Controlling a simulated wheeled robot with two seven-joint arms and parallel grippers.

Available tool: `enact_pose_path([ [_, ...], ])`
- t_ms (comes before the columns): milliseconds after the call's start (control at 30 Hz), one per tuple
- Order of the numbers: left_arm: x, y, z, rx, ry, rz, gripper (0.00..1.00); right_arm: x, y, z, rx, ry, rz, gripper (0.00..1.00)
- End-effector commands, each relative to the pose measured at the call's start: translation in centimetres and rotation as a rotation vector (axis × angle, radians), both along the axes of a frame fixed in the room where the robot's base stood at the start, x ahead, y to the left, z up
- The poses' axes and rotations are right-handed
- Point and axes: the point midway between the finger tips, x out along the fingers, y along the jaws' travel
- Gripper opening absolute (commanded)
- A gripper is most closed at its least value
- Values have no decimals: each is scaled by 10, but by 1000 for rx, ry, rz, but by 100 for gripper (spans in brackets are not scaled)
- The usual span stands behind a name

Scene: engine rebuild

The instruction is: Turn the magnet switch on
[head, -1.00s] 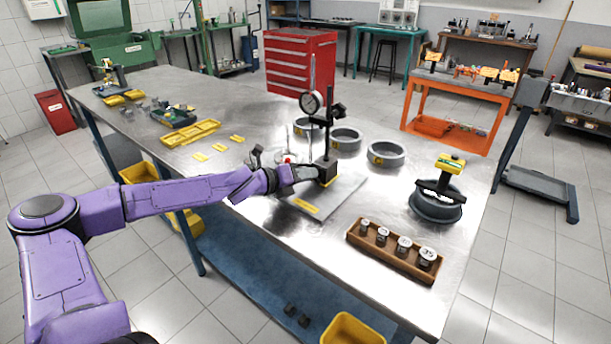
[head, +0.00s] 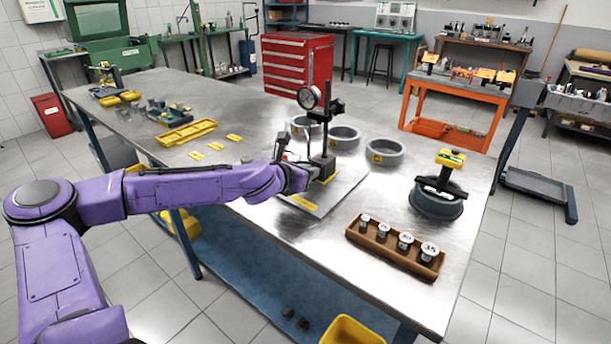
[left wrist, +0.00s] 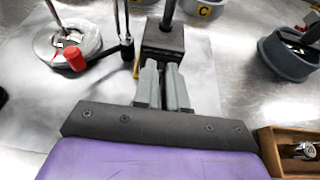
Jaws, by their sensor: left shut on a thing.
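The magnet base (head: 322,168) is a dark block with a post that carries a dial gauge (head: 309,97). It stands upright on a grey plate (head: 338,194) on the metal bench. In the left wrist view, the base (left wrist: 163,37) is straight ahead of my left gripper (left wrist: 160,70). The two grey fingers are close together at the base's near face, shut on a small part there, which I take to be the magnet switch. The fingers hide the switch, so I cannot tell its setting. My left gripper (head: 306,175) also shows in the head view. My right gripper is not in view.
Grey rings (head: 385,151) stand behind and to the right. A wooden rack of cylinders (head: 395,248) and a dark clamped ring (head: 437,198) are at the right.

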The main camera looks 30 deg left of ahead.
Motion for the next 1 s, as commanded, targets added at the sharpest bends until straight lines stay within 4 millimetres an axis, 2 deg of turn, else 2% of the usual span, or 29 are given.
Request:
enact_pose_path([
  [600,0,-11,-7,554,-29,2,0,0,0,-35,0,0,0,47],
  [1000,-1,-13,-8,750,-38,4,0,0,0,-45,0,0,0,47],
])
